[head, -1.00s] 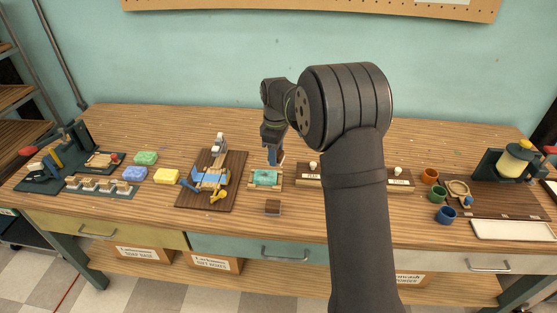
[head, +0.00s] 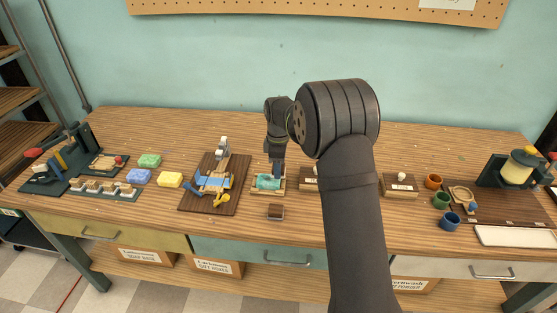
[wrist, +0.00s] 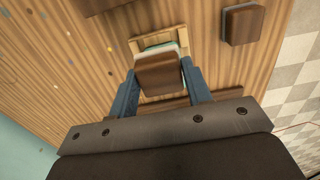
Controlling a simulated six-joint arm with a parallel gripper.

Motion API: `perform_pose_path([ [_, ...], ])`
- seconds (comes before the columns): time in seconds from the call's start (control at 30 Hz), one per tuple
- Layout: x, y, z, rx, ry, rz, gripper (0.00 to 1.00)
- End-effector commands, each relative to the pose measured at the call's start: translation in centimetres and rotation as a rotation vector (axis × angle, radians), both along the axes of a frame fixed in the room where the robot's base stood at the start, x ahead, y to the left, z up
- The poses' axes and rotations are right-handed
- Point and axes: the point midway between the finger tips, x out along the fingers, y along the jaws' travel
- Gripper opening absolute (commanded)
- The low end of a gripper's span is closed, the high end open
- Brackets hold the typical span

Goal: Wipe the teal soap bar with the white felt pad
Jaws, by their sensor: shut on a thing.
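The teal soap bar (head: 265,183) lies in a light wooden tray (head: 256,191) near the middle of the bench. My gripper (head: 277,168) is low over the back of the tray. In the wrist view my gripper (wrist: 159,67) has its blue fingers shut on the sides of a brown wood-backed block (wrist: 157,76). A thin pale edge at its far side looks like the white felt pad's face. A strip of teal soap (wrist: 160,43) shows just beyond it, and the block hides the rest. I cannot tell whether the felt touches the soap.
A small brown block (head: 275,212) stands in front of the tray. A dark board with a blue and yellow fixture (head: 213,182) is to the left. Labelled wooden blocks (head: 400,186) stand to the right, partly behind my arm.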

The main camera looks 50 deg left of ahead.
Motion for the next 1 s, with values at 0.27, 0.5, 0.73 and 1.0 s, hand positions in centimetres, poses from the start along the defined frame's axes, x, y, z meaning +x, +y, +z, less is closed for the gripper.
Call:
perform_pose_path([
  [0.27,0.0,-0.1,-3.2,-0.004,0.002,0.0,0.27],
  [0.5,-1.7,1.7,-3.1,0.001,-0.001,0.002,0.23],
  [0.73,-3.2,3.1,-3.2,-0.001,0.001,0.002,0.23],
  [1.0,-4.9,4.8,-3.2,0.0,0.0,0.002,0.23],
])
